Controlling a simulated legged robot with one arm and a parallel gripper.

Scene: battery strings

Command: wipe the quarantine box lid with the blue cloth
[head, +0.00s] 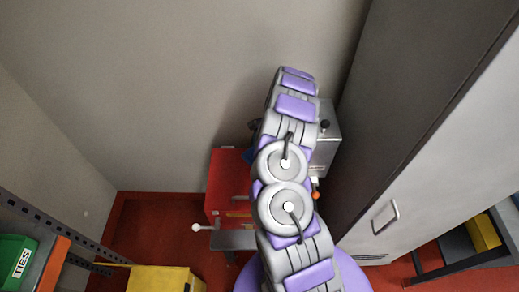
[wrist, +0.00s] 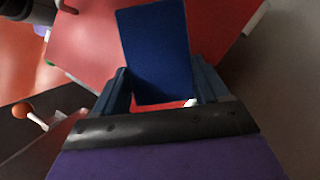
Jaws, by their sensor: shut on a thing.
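The blue cloth (wrist: 155,45) shows in the wrist view as a flat dark blue piece between the two fingers of my gripper (wrist: 162,88). My gripper is shut on it. Behind the cloth in the wrist view is a flat red surface (wrist: 85,45), which looks like the lid of the red box (head: 228,172). I cannot tell whether the cloth touches it. In the head view my arm hides the right part of the red box and most of my gripper. A small blue patch (head: 249,156) shows at the arm's left edge, above the box.
A grey metal box (head: 327,140) stands right of my arm, close to a tall grey cabinet (head: 400,170). A lever with a white knob (head: 197,228) sticks out left of the red box. A yellow box (head: 165,280) and a green TIES bin (head: 15,260) are at lower left.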

